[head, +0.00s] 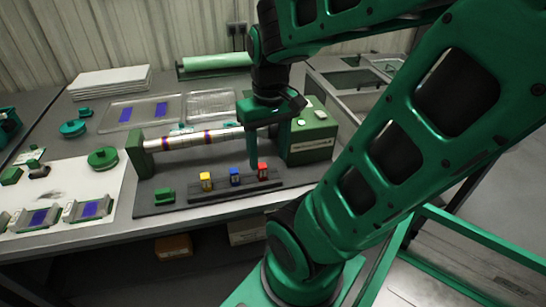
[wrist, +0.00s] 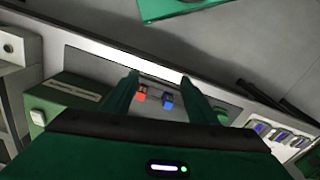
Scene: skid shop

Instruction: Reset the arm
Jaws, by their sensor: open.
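My green arm reaches from the right over the workbench in the head view. My gripper (head: 254,166) points down, its fingers seen just behind or above the red block (head: 263,170); the gap cannot be judged. In the wrist view my gripper (wrist: 160,76) has its two fingers spread apart with nothing held between them. The red block (wrist: 141,95) and the blue block (wrist: 167,101) show beyond the fingers. The yellow block (head: 206,181) and blue block (head: 235,177) stand left of the red one on a dark rail (head: 220,190).
A roller (head: 190,140) runs behind the rail, between a green end block and a green control box (head: 312,140). Green discs (head: 103,157) and clear trays (head: 212,103) lie on the bench. White sheets (head: 109,81) are stacked at the back. A green frame (head: 470,236) stands at lower right.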

